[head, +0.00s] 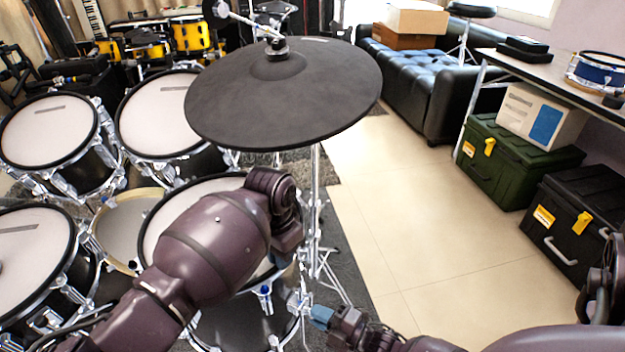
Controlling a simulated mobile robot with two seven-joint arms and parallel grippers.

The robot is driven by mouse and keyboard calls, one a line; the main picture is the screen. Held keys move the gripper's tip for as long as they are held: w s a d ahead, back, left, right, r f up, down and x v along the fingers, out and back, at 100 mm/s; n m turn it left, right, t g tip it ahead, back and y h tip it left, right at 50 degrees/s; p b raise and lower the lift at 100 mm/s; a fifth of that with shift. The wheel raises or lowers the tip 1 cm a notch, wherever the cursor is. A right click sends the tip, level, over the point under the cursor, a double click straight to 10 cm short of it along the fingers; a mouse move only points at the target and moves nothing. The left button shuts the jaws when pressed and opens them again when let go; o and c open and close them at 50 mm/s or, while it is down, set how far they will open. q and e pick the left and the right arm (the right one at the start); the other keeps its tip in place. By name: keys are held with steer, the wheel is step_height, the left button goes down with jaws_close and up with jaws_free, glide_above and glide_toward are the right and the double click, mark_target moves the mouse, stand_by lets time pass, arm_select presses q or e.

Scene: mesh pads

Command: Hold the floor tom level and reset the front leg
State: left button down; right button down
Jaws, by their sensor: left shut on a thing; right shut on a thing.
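The floor tom (240,322) has a pale head, a black rim and a dark shell. It stands at lower centre, and my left arm covers much of its head. My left gripper (283,257) reaches down to the tom's right rim and is shut on it; its fingertips are mostly hidden by my wrist. My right gripper (319,317) comes in low from the right and is shut at the chrome front leg fitting (297,300) on the tom's right side. The lower part of the leg is hidden, and the exact grip is too small to see.
A large black cymbal (285,95) on a chrome stand (314,190) hangs just beyond my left wrist. Other drums (48,130) crowd the left. Pale floor (420,215) is clear to the right, before a green case (515,165) and a black case (570,225).

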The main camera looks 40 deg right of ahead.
arm_select(q)
steer(key=shift+r, duration=0.15)
arm_select(e)
steer(key=m, duration=1.2)
steer(key=shift+m, duration=0.3)
steer(key=c, duration=1.6)
jaws_free()
steer(key=shift+m, duration=0.3)
steer(key=shift+c, duration=0.2)
steer(key=o, duration=0.5)
steer(key=shift+s, duration=0.1)
steer(key=v, duration=1.1)
steer(key=shift+s+d+r, duration=0.1)
steer(key=shift+s+d, duration=0.1)
steer(key=shift+s, duration=0.15)
arm_select(q)
steer(key=c, duration=1.1)
jaws_free()
